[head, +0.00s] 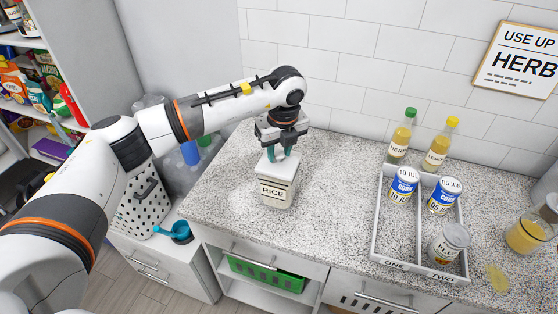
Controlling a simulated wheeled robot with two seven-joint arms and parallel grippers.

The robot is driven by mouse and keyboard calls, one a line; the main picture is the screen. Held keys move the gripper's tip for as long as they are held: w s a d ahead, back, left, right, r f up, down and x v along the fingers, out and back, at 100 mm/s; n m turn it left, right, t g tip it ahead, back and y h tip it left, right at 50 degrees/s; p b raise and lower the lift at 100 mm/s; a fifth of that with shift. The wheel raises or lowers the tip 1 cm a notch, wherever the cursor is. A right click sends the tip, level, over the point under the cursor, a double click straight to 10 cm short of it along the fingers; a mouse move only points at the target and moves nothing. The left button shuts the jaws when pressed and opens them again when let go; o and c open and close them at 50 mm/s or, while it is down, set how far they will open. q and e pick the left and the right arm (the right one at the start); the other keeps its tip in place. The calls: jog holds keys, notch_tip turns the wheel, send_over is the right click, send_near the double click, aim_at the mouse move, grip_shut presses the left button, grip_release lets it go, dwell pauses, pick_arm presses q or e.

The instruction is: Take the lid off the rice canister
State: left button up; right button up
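The rice canister (276,194) stands on the speckled counter, left of the middle, with a RICE label on its front. Its pale, squarish lid (289,170) is at the top of the canister; I cannot tell whether it sits flush or is slightly raised. My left gripper (280,154) points down from above, with its teal fingertips at the top of the lid. The fingertips are close together, and what lies between them is hidden, so I cannot tell whether they grip the lid. My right gripper is out of view.
A glass jug (525,235) with orange liquid stands farther right. The counter between canister and tray is clear. The tiled wall (345,50) is behind.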

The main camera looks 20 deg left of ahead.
pick_arm(q)
jog(key=c, duration=0.6)
